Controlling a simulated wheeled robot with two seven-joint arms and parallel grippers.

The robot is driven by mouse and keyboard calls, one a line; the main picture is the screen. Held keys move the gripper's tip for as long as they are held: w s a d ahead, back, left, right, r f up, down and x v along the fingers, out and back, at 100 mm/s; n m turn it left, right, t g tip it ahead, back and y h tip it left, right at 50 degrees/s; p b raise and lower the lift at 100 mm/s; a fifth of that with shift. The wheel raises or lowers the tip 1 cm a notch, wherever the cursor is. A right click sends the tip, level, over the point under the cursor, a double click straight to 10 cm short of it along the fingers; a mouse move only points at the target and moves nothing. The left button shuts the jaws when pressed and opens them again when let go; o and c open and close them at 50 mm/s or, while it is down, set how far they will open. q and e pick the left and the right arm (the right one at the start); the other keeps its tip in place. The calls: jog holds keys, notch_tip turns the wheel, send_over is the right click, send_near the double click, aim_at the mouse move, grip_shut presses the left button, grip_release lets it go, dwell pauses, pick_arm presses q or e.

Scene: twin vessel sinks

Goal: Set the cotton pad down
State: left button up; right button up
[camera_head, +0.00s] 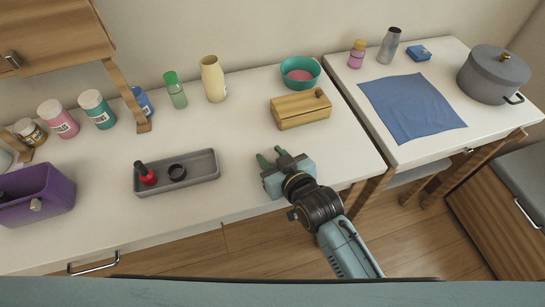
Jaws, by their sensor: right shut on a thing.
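My right gripper (272,158) is low over the front right part of the white counter, with its fingertips pointing away toward the back. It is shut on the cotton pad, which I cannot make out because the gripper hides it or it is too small. I cannot tell whether the pad touches the counter. My left gripper is not in view.
A grey tray (207,166) with a red bottle (146,176) and a black ring (177,172) lies left of the gripper. A wooden box (300,112) and a teal bowl (314,78) stand behind it. A purple bin (45,195) is far left. Counter around the gripper is clear.

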jog(key=shift+f, duration=0.25)
jog(key=o, duration=0.9)
jog(key=shift+o, duration=0.2)
